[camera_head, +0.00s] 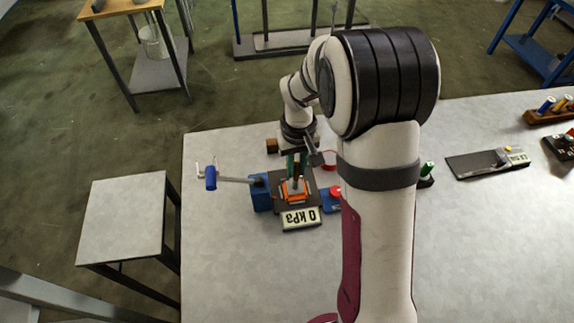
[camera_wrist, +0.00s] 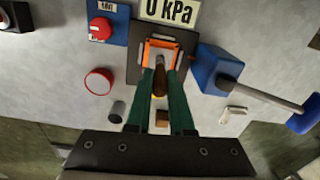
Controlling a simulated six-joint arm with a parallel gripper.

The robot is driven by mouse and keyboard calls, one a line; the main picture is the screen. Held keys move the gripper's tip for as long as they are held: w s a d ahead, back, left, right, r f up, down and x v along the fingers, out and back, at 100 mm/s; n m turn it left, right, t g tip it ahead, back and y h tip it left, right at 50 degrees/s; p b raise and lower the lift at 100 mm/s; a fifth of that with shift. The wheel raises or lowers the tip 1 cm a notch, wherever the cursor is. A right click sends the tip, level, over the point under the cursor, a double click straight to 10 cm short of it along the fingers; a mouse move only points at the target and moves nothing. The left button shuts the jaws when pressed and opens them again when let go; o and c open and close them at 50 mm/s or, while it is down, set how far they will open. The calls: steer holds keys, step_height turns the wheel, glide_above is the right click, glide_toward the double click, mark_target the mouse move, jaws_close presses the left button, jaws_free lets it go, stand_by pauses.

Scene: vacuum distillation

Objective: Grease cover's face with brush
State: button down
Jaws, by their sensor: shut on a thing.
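My gripper (camera_wrist: 160,76) is shut on a slim brown-handled brush (camera_wrist: 160,84), seen between its two green fingers in the wrist view. The brush points toward an orange-framed piece (camera_wrist: 147,56) with a pale middle, which seems to be the cover. It lies on a dark plate (camera_wrist: 136,66). In the head view my gripper (camera_head: 293,166) is just above the orange frame (camera_head: 294,196). The brush cannot be made out there. Whether the brush tip touches the pale face is not clear, as the fingers and handle hide part of it.
A "0 kPa" display (camera_head: 301,219) is in front of the plate. A blue block with a long-handled lever (camera_head: 235,180) stands to the left. A blue box with a red knob (camera_head: 336,191) is to the right. A red-rimmed round container (camera_wrist: 98,81) and a small wooden block (camera_head: 271,146) are nearby.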

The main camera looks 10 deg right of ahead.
steer(key=a+r, duration=0.3)
steer(key=r, duration=0.5)
steer(key=shift+w, duration=0.4)
stand_by(2.2)
stand_by(0.6)
